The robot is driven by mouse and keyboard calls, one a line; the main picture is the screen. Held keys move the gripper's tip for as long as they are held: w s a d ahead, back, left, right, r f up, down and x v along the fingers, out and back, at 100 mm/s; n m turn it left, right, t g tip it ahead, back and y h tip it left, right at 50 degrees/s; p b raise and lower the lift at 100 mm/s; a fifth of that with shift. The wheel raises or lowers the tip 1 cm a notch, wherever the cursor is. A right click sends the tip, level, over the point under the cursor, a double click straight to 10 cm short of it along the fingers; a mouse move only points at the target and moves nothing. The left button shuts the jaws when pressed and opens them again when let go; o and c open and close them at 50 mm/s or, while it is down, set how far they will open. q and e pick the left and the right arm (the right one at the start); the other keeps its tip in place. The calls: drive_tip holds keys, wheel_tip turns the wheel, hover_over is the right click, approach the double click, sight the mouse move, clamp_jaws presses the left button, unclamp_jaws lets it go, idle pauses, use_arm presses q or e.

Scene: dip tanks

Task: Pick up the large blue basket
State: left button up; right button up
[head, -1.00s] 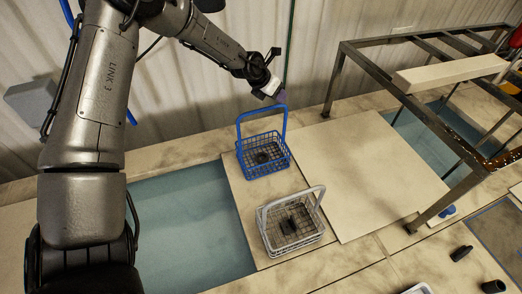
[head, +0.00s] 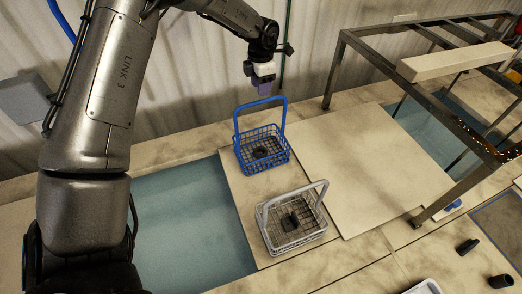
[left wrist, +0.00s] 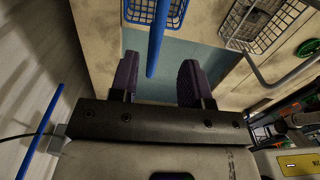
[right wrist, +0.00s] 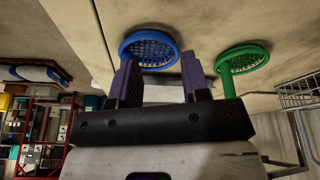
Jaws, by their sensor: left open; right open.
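The large blue basket (head: 274,157) stands upright on the counter, with its tall handle (head: 238,125) raised and a dark part inside. In the left wrist view its handle (left wrist: 157,35) runs between my two finger pads as pictured. My left gripper (head: 264,92) is open, points down and sits just above the top of the handle. Whether the handle lies within finger reach is hard to tell. My right gripper (right wrist: 158,80) is open and empty, seen only in its own wrist view, facing a blue round strainer (right wrist: 150,50) and a green one (right wrist: 243,60).
A grey basket (head: 308,233) with a dark part stands in front of the blue one. A blue-green tank (head: 190,220) is at left, a pale flat panel (head: 370,165) at right. A metal frame (head: 340,70) stands beyond the panel. The wall is close behind.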

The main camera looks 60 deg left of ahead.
sight(261, 101)
use_arm(q)
drive_tip(key=shift+w+a+f+b, duration=0.1)
drive_tip(key=shift+f+b, duration=0.25)
drive_tip(key=shift+f, duration=1.5)
drive_tip(key=shift+w+a+f+b, duration=0.1)
drive_tip(key=shift+f+b, duration=0.25)
drive_tip(key=shift+f, duration=1.45)
clamp_jaws()
drive_tip(key=shift+r, duration=0.1)
